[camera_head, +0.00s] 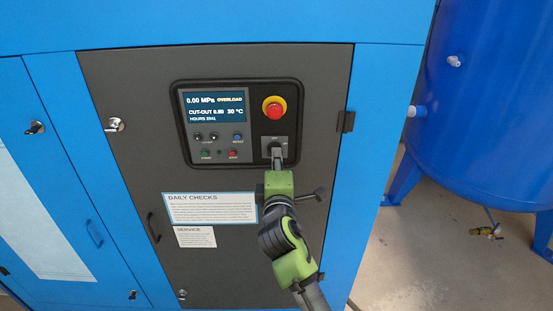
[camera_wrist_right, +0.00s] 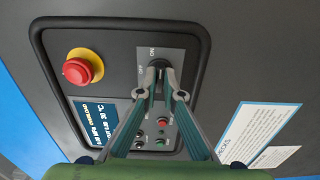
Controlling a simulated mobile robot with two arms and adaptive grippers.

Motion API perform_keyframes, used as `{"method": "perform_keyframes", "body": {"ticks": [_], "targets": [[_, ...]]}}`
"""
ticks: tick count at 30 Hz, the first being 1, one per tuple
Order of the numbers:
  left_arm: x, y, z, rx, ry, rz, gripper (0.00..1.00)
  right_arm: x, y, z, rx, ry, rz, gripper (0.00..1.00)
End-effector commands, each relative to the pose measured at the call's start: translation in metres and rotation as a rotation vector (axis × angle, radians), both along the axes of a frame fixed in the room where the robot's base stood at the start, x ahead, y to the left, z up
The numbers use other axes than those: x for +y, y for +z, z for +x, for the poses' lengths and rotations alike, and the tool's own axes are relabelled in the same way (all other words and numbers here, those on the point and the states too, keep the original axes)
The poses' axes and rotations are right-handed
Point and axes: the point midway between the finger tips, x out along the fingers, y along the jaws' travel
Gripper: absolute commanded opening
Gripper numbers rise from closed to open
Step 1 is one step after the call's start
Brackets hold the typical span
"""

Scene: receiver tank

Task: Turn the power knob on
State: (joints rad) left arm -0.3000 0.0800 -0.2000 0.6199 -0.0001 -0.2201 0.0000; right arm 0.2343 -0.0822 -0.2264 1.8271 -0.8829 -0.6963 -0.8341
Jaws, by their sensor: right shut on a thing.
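The power knob (camera_wrist_right: 157,69) is a dark rotary handle on a grey plate marked ON and OFF, at the lower right of the control panel. In the head view the power knob (camera_head: 276,146) sits below the red emergency button. My right gripper (camera_head: 278,160) reaches up to it from below. In the right wrist view my right gripper's (camera_wrist_right: 159,82) two fingers close in on both sides of the knob and are shut on it. The fingertips partly hide the knob, so its exact angle is hard to tell. My left gripper is not in view.
A red emergency button (camera_head: 274,107) on a yellow base is just above the knob. The display (camera_head: 216,108) reads 0.00 MPa and OVERLOAD. Small buttons (camera_head: 219,153) lie left of the knob. A daily checks label (camera_head: 210,208) is below. A blue tank (camera_head: 490,100) stands at the right.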

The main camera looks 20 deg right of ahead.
Motion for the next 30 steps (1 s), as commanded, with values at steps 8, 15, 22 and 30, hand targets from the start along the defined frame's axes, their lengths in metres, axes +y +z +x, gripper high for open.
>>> {"method": "perform_keyframes", "body": {"ticks": [8, 15, 22, 30], "targets": [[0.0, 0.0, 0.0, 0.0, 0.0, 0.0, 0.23, 0.0, -0.001, 0.0, 0.002, 0.0, 0.002, 0.24], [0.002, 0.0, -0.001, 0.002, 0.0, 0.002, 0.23, 0.002, -0.001, -0.005, 0.001, 0.001, 0.001, 0.24], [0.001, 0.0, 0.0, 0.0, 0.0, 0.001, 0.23, 0.013, -0.002, -0.043, 0.004, 0.002, 0.002, 0.24], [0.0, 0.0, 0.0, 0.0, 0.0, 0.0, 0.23, 0.027, -0.002, -0.095, 0.004, 0.001, 0.002, 0.24]]}}
